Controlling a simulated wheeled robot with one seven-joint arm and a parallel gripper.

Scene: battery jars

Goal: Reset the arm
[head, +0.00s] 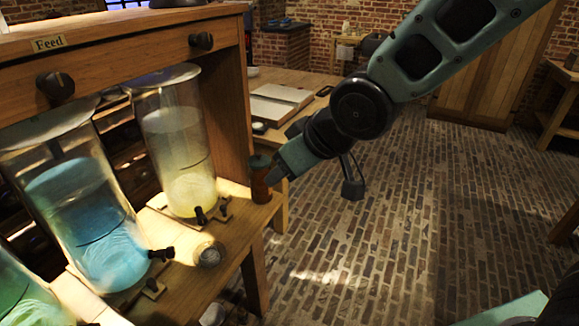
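My arm reaches in from the upper right, and my gripper (272,178) points down and left at the right end of the wooden shelf. A small brown cylinder with a dark green top (260,180) stands upright there, right beside the fingertips. I cannot tell whether the fingers touch it or how far apart they are. On the shelf stand a glass jar of pale yellow liquid (180,145), a glass jar of blue liquid (75,205) and, cut off at the left edge, a jar of green liquid (25,295).
A wooden cabinet frame with a "Feed" label (47,43) and dark knobs rises over the jars. Small taps jut from the jar bases. A small round item (208,254) sits on the shelf's front. A wooden table (305,80) stands behind. The brick floor (400,220) at right is open.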

